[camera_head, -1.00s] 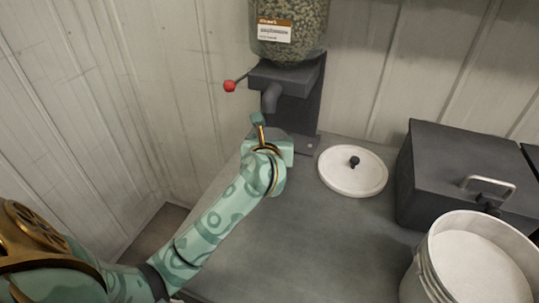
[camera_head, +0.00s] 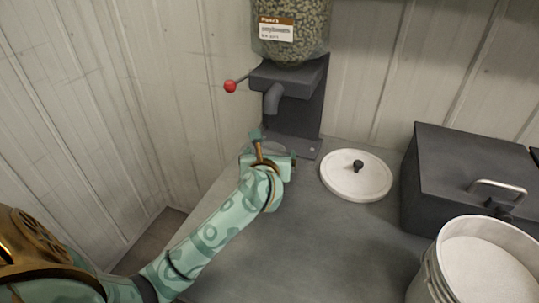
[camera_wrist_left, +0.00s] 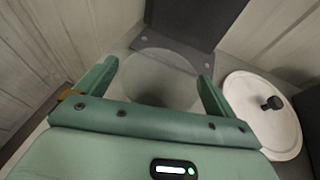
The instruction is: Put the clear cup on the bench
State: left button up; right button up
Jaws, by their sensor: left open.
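The clear cup (camera_wrist_left: 165,82) shows faintly in the left wrist view, as a see-through round shape in front of the dispenser's dark foot. It seems to stand on the grey bench (camera_head: 285,245), but its base is hard to make out. My left gripper (camera_wrist_left: 160,70) is open, with one finger on each side of the cup; I cannot tell whether they touch it. In the head view my left gripper (camera_head: 268,155) is below and in front of the spout, and I cannot make out the cup there. My right gripper is not in view.
A seed dispenser (camera_head: 292,75) with a red-knobbed lever (camera_head: 230,86) stands at the back. A white lid (camera_head: 345,184) with a black knob lies right of my gripper. A dark box (camera_head: 455,165) and a white bucket (camera_head: 435,265) stand further right. The bench's front middle is clear.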

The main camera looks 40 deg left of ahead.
pick_arm(q)
jog(key=shift+r, duration=0.2)
jog(key=shift+s+d+r, duration=0.1)
jog(key=shift+s+d, duration=0.1)
jog(key=shift+s, duration=0.05)
jog(key=p+v, duration=0.3)
jog(key=v, duration=0.8)
jog(key=shift+s, duration=0.15)
